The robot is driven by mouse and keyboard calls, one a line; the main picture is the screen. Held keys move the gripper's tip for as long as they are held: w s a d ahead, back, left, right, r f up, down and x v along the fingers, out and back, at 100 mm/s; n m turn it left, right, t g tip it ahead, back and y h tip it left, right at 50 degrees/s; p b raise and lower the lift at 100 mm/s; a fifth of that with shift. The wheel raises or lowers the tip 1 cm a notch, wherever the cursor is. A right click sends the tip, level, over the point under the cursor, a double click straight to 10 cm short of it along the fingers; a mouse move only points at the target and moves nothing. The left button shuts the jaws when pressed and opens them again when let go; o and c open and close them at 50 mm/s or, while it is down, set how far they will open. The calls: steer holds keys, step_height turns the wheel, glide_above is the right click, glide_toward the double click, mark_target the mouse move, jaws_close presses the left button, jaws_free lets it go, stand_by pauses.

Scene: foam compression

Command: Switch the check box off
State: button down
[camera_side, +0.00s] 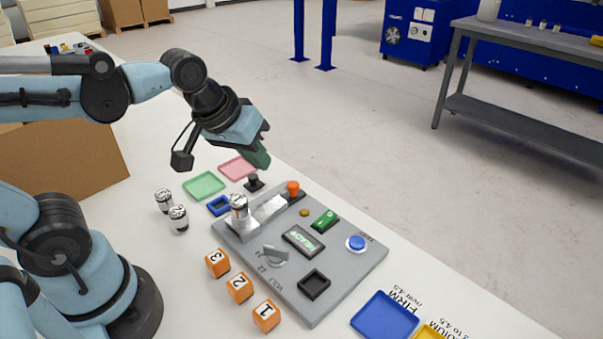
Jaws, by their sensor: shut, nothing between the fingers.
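The check box is a flat grey panel (345,282) on the white table. It carries a small screen (303,241) reading READY, a lit green rocker switch (325,220), a blue round button (357,243), a grey knob (275,254) and a black square socket (313,284). A white-and-black cylinder (239,208) stands at its left part, near a metal bar with an orange knob (292,188). My gripper (262,160) is shut and empty, raised above the table behind the panel, up and left of the green switch, touching nothing.
Orange numbered cubes (240,288) stand in front of the panel. Two more cylinders (178,218) stand at left. Green (204,185), pink (238,168) and blue (384,316) trays lie around. A black knobbed piece (254,183) stands below my gripper. A cardboard box (65,150) is at left.

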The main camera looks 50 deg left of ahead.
steer(key=s+a+f+m+t, duration=0.1)
steer(key=m, duration=0.1)
steer(key=shift+s+a+f+m, duration=0.15)
steer(key=shift+m, duration=0.25)
steer(key=c, duration=1.8)
jaws_free()
steer(key=shift+s+a+f+m, duration=0.1)
steer(key=shift+m, duration=0.2)
steer(key=shift+o, duration=2.5)
steer(key=shift+w, duration=0.25)
steer(key=o, duration=0.4)
steer(key=w+d+g, duration=0.1)
steer(key=w+d+r+g, duration=0.1)
steer(key=w, duration=0.1)
steer(key=w+d+r, duration=0.1)
steer(key=shift+w+d+r+g, duration=0.15)
steer(key=shift+d+g, duration=0.25)
steer(key=g, duration=0.4)
glide_above(325, 218)
steer(key=f, duration=0.2)
step_height(325, 218, down, 12)
steer(key=shift+r, duration=0.1)
